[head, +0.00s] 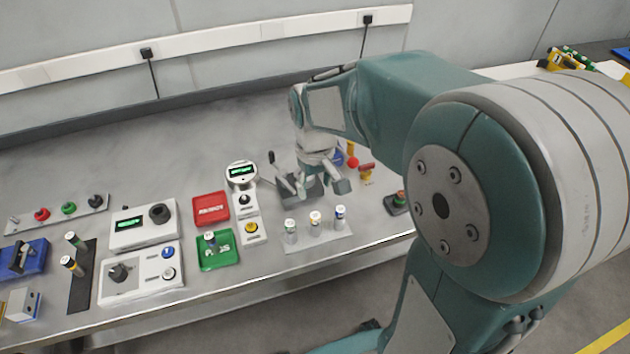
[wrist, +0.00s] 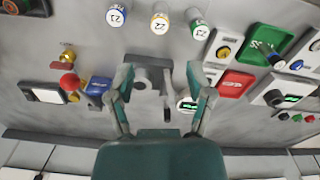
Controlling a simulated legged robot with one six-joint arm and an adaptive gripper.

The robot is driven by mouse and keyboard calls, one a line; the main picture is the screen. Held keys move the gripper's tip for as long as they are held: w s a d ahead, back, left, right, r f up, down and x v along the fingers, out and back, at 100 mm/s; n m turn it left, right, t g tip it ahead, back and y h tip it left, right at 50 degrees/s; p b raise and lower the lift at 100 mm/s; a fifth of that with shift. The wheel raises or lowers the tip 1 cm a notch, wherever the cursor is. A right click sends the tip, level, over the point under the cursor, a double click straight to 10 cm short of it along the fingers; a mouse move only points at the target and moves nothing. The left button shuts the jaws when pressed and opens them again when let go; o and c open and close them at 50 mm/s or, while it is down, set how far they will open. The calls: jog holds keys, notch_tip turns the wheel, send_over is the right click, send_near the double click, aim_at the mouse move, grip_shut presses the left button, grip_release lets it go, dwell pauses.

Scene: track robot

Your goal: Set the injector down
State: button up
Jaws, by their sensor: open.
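My gripper (head: 315,184) is open above a dark grey fixture (head: 310,196) on the bench. In the wrist view the open fingers (wrist: 160,84) stand either side of the fixture (wrist: 138,64), with nothing visibly held. Several small cylinders look like injectors. Three with numbered tops, the left one (head: 291,231), the middle one (head: 315,223) and the right one (head: 340,218), stand upright on a pale mat. Another cylinder (head: 210,241) is in the green tray (head: 220,259). I cannot tell whether the fixture holds one.
A red tray (head: 211,208) lies behind the green one. A round gauge (head: 241,172) and switch boxes stand left of my gripper. A black rack (head: 82,286) with cylinders is at far left. A red-knobbed device (wrist: 69,82) and a blue block (wrist: 98,87) are close beside the fixture.

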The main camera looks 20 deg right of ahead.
jog(key=s+r+m+t, duration=0.1)
jog(key=s+r+t, duration=0.1)
jog(key=s+r, duration=0.3)
jog(key=s+r+m+t, duration=0.1)
jog(key=s+r+t, duration=0.2)
jog(key=s, duration=0.6)
jog(key=shift+s+r+m+t, duration=0.15)
jog(key=shift+r+m+t, duration=0.15)
jog(key=shift+r, duration=0.55)
dwell(1.0)
